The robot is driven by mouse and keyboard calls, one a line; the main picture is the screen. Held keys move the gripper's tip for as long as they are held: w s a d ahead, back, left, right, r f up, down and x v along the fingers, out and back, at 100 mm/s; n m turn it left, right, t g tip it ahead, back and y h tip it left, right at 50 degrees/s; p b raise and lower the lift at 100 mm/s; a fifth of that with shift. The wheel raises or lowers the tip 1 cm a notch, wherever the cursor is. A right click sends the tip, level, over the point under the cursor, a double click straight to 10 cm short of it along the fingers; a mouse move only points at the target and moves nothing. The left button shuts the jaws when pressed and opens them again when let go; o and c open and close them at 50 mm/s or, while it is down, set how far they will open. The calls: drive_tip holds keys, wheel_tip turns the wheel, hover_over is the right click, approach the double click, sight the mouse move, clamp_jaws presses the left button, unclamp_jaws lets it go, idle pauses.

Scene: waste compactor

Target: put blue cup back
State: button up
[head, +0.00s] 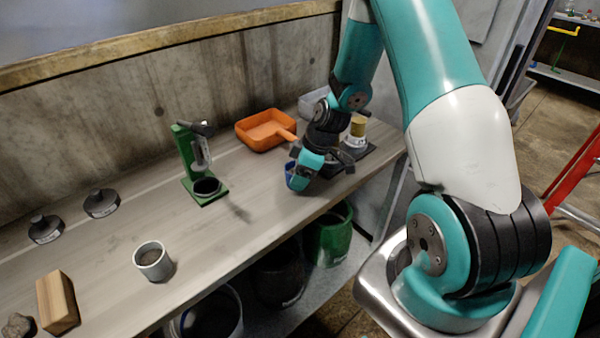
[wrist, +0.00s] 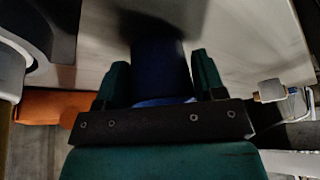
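The blue cup (head: 291,177) is at my gripper's fingers in the head view, close to the bench's front edge, partly hidden by the gripper. In the wrist view the dark blue cup (wrist: 158,72) lies between the two green fingers, with a finger against each side. My gripper (head: 301,178) points down at the bench and is shut on the cup. Its fingers also show in the wrist view (wrist: 161,75). I cannot tell whether the cup touches the bench top.
A green press stand (head: 205,188) and an orange scoop tray (head: 264,130) stand left of my gripper. A grey cup (head: 153,261), wooden block (head: 58,302) and dark weights (head: 101,203) are farther left. Bins (head: 330,232) stand below. Mid-bench is clear.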

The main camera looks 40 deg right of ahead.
drive_tip(key=o, duration=0.3)
drive_tip(key=shift+r, duration=0.25)
drive_tip(key=v, duration=1.1)
drive_tip(key=s+a+r+g, duration=0.15)
drive_tip(key=a+r, duration=0.25)
drive_tip(key=a, duration=0.4)
drive_tip(key=s+a+r, duration=0.3)
drive_tip(key=a+r, duration=0.2)
drive_tip(key=a, duration=0.2)
drive_tip(key=s+a+r+m, duration=0.1)
drive_tip(key=s+a+r, duration=0.2)
drive_tip(key=s+a, duration=0.2)
drive_tip(key=s+a+r+m+g, duration=0.1)
drive_tip(key=s+a+r, duration=0.2)
drive_tip(key=s+a, duration=0.3)
drive_tip(key=shift+s+a+r+y+p, duration=0.25)
drive_tip(key=shift+s+p, duration=0.2)
drive_tip(key=shift+s, duration=1.3)
